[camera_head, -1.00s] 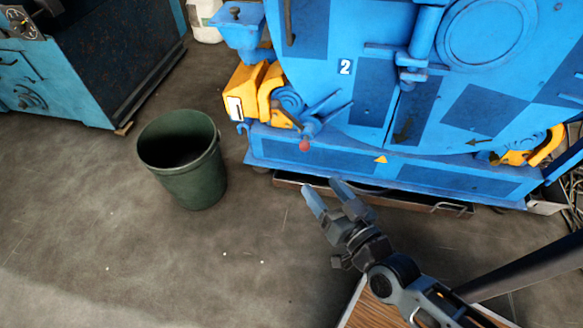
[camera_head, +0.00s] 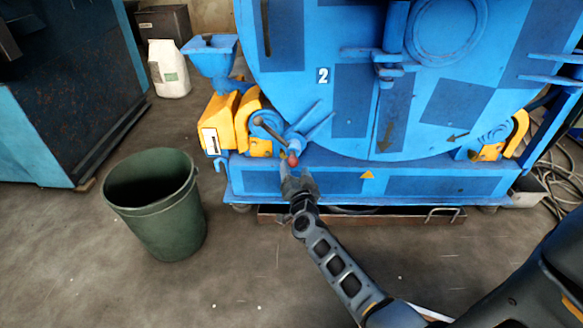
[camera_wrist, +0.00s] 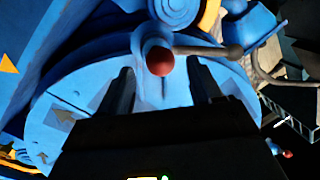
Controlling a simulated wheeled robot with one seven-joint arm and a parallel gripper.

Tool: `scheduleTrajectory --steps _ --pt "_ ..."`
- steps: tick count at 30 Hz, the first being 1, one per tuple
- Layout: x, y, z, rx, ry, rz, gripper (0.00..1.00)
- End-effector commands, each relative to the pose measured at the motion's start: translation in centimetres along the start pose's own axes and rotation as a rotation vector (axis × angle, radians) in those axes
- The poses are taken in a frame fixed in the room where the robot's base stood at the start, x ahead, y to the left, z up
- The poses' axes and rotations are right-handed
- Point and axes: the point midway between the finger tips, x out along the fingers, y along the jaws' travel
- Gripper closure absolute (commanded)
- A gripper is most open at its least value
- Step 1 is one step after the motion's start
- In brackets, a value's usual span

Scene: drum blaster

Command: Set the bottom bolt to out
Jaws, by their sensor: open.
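The blue drum blaster (camera_head: 350,110) fills the upper right of the head view, with a round door marked 2. At its lower left is a lever assembly with a red ball knob (camera_head: 293,160) and a dark handle. The red knob (camera_wrist: 160,62) also shows in the wrist view, with a brown rod reaching right from it. My gripper (camera_head: 298,182) is at the machine's front, just below the knob. My gripper's fingers (camera_wrist: 161,88) are apart, and the knob appears between them, beyond the tips. Nothing is held. I cannot tell for sure which part is the bottom bolt.
A green bin (camera_head: 155,205) stands on the floor at left. A yellow clamp block (camera_head: 217,125) sits left of the lever. A low tray (camera_head: 365,216) with a handle lies under the machine. A white container (camera_head: 168,68) stands at the back. Floor in front is free.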

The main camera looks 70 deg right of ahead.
Motion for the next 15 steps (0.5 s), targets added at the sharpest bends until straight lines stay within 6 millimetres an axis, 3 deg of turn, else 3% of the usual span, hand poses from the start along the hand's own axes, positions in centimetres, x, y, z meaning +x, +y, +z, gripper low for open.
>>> scheduleTrajectory --steps 7,15 --pt "3.4 0.1 0.1 0.001 0.001 -0.001 0.36" --pt "4.3 -0.1 0.1 -0.001 -0.002 -0.002 0.36"
